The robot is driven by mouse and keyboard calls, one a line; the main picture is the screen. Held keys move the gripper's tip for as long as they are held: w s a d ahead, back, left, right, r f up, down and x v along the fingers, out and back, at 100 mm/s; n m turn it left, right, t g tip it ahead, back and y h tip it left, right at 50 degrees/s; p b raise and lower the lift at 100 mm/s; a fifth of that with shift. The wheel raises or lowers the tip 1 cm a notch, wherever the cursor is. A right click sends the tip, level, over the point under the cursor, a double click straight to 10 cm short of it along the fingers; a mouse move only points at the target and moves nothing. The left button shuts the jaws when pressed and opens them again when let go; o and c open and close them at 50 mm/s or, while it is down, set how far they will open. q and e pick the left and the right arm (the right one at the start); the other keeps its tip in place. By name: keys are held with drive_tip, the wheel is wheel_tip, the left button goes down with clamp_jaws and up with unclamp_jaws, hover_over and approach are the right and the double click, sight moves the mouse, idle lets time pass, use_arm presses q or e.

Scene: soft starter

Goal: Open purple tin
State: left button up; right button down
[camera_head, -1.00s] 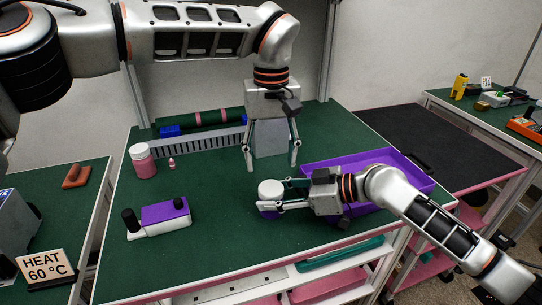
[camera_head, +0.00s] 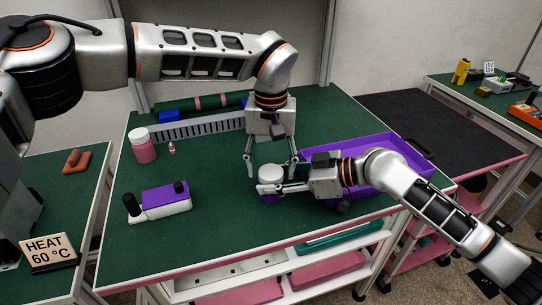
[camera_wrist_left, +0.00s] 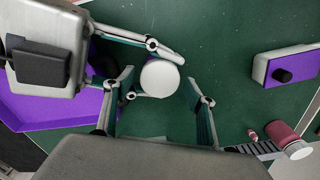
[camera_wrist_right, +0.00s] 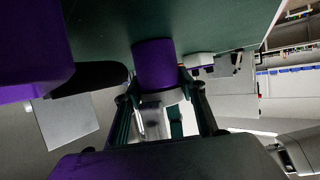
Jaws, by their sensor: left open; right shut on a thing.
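The purple tin (camera_head: 270,197) stands on the green bench top with its round white lid (camera_head: 270,172) on top. Its purple body also shows in the right wrist view (camera_wrist_right: 154,62). My right gripper (camera_head: 268,188) reaches in from the right and is shut on the tin, with its fingers along the tin's sides. My left gripper (camera_head: 272,167) points down from above, open, with its fingers spread to either side of the lid. In the left wrist view the lid (camera_wrist_left: 160,78) shows between the open fingers, apart from the right-hand one.
A purple tray (camera_head: 395,147) lies right of the tin, partly behind my right arm. A purple-and-white device (camera_head: 162,203) stands to the left. A pink jar (camera_head: 145,152) and small bottle (camera_head: 172,148) stand behind it. A grey slotted rack (camera_head: 200,127) lies at the back.

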use_arm(q)
drive_tip(key=shift+f, duration=0.15)
drive_tip(key=shift+c, duration=0.5)
drive_tip(key=c, duration=1.1)
drive_tip(key=o, duration=1.3)
drive_tip(key=shift+c, duration=0.2)
